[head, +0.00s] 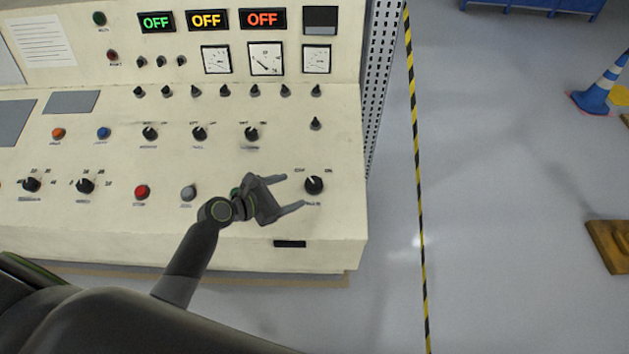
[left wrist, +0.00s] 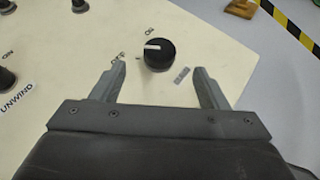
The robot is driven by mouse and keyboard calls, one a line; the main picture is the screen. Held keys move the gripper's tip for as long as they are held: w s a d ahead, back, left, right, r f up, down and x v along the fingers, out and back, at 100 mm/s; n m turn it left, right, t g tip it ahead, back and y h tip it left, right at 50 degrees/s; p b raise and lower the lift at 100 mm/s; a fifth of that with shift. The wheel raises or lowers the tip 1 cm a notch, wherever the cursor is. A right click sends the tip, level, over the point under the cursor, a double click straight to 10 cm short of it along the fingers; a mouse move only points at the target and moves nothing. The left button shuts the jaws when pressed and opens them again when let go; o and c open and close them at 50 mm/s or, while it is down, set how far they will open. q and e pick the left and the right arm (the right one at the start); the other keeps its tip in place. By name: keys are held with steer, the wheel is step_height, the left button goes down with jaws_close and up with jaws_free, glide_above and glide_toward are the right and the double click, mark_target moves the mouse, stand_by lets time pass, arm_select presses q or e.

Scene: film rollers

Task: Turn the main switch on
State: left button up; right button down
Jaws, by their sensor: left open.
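The main switch is a black rotary knob (head: 314,185) at the right end of the cream control panel (head: 230,222). In the left wrist view the knob (left wrist: 159,55) has a white pointer line turned toward the OFF side, with ON printed above it. My left gripper (head: 295,193) is open and empty. Its two fingers point at the knob, which stands just beyond the fingertips and between their lines. I cannot tell whether a finger touches it. My right gripper is not in view.
Other knobs and buttons sit left of my gripper, including a grey button (head: 188,193) and a red button (head: 141,192). Three displays read OFF, such as the red one (head: 262,19). Floor right of the panel is open, with a striped line (head: 416,160) and a blue cone (head: 594,97).

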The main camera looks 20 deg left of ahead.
mark_target(313, 183)
arm_select(q)
steer(key=x, duration=0.9)
steer(key=shift+w+d+f, duration=0.1)
steer(key=shift+w+d, duration=0.05)
steer(key=shift+w, duration=0.1)
steer(key=c, duration=1)
